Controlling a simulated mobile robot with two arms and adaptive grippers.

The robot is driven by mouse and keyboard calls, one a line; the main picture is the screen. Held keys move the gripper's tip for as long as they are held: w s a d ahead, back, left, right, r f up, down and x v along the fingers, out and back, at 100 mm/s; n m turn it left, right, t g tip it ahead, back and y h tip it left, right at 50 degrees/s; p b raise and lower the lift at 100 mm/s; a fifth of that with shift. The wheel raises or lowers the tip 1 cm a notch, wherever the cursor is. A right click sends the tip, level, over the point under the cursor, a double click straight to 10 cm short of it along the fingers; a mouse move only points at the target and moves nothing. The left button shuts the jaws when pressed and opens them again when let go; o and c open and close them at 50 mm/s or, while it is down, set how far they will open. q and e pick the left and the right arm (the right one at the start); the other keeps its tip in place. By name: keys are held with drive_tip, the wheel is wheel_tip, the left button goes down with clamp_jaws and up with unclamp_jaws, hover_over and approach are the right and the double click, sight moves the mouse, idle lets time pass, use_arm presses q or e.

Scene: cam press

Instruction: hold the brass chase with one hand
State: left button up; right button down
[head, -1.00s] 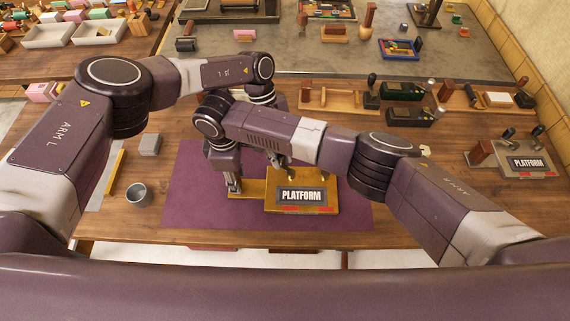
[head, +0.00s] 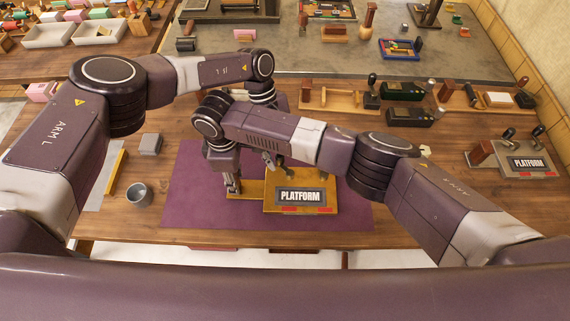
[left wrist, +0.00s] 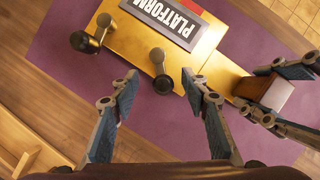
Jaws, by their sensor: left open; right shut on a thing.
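The brass chase (head: 337,193), a golden plate labelled PLATFORM, lies on the purple mat (head: 190,180). In the left wrist view it shows at the top (left wrist: 135,50), with two dark knobs and a brown block (left wrist: 264,92) on its narrow arm. My right gripper (head: 234,188) is shut at this block at the chase's left end; it shows at the right edge in the left wrist view (left wrist: 262,92). My left gripper (left wrist: 160,82) is open and empty, fingers spread below the nearer knob. In the head view it (head: 271,162) is partly hidden behind my right arm.
A grey cup (head: 139,195) and grey block (head: 150,144) stand left of the mat. A second PLATFORM plate (head: 520,162) lies at the right. Wooden racks and dark tools (head: 405,90) line the back. Bare mat lies right of the chase.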

use_arm(q)
drive_tip(key=shift+r, duration=2.6)
drive_tip(key=shift+v, duration=2.5)
drive_tip(key=v, duration=1.2)
